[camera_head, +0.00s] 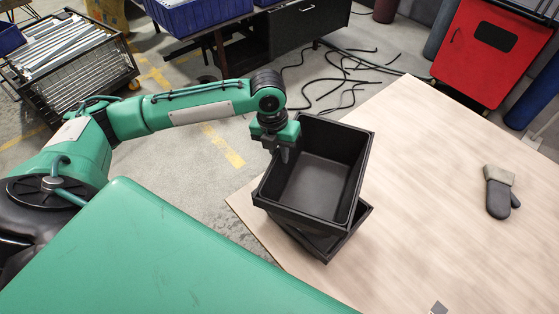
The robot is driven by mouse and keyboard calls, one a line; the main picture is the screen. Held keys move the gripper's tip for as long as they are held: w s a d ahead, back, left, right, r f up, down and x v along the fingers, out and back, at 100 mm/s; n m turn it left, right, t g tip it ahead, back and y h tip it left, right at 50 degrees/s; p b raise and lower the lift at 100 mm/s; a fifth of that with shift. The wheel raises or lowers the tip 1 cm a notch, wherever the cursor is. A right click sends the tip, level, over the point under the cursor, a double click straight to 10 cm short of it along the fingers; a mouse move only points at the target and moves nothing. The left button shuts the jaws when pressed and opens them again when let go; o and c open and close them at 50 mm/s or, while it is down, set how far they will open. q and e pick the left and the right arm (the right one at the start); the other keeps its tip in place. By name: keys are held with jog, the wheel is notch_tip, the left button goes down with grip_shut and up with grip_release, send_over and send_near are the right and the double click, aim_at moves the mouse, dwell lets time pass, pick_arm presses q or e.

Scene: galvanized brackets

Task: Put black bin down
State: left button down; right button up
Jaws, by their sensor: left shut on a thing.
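A black bin (317,181) is in the middle of the head view, open side up and empty inside. My left gripper (285,153) is shut on the bin's far left wall, with its fingers over the rim. A second black bin (337,241) shows beneath it, mostly hidden, with its near right corner sticking out over the wooden table (430,200). The upper bin sits turned relative to the lower one. I cannot tell whether the two bins touch. My right gripper is not in view.
A grey and beige mitten (499,192) lies on the table at the right. A small grey piece (438,308) is at the bottom edge. Much of the tabletop right of the bins is clear. A red cabinet (490,50) stands behind the table, and cables (345,75) lie on the floor.

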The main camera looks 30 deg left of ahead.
pick_arm(q)
jog(key=shift+f, duration=0.55)
notch_tip(320, 180, down, 2)
jog(key=shift+f+p, duration=0.25)
jog(key=shift+p, duration=0.15)
jog(key=shift+f, duration=0.45)
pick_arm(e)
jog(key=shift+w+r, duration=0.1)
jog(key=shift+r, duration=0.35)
pick_arm(q)
jog(key=shift+f, duration=0.1)
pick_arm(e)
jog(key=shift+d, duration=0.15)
pick_arm(q)
jog(key=shift+f, duration=0.25)
jog(key=c, duration=1.4)
grip_release()
